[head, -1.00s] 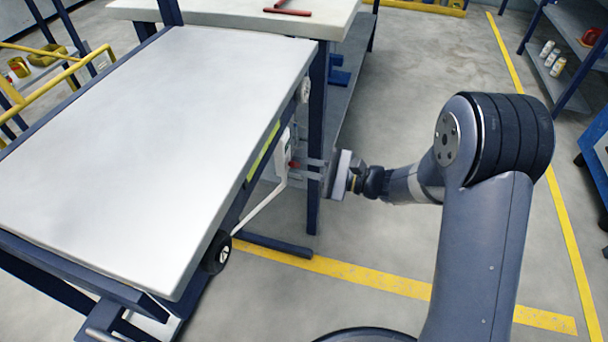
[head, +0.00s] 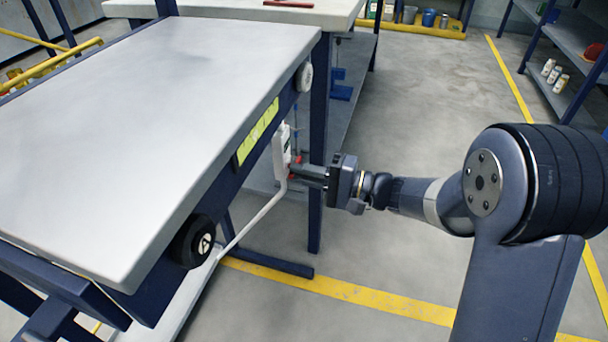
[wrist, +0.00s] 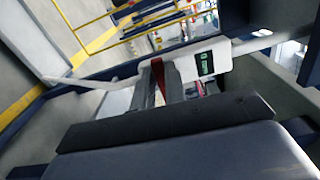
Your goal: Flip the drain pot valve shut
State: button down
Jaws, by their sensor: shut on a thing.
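The drain pot (head: 281,150) is a white body under the bench's right edge, with a white pipe (head: 250,222) running down to the left. It also shows as a white body with a dark green-lettered label in the wrist view (wrist: 215,58). A red valve lever (wrist: 158,80) stands out from it. My gripper (head: 293,171) reaches in from the right, its fingertips at the pot. In the wrist view my gripper (wrist: 170,80) is shut on the red lever, which shows between the fingers. The fingers hide much of the lever in the head view, and its exact angle is unclear.
A blue post (head: 317,150) stands just behind my gripper. Open floor lies to the right, with shelving (head: 555,60) beyond.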

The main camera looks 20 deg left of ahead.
jog(key=shift+f+n, duration=0.15)
jog(key=shift+n, duration=0.15)
dwell(0.4)
jog(key=c, duration=1.4)
grip_release()
jog(key=shift+c, duration=0.2)
jog(key=w+d+p, duration=0.1)
jog(key=d+p, duration=0.2)
jog(key=d, duration=0.8)
jog(key=shift+a, duration=0.2)
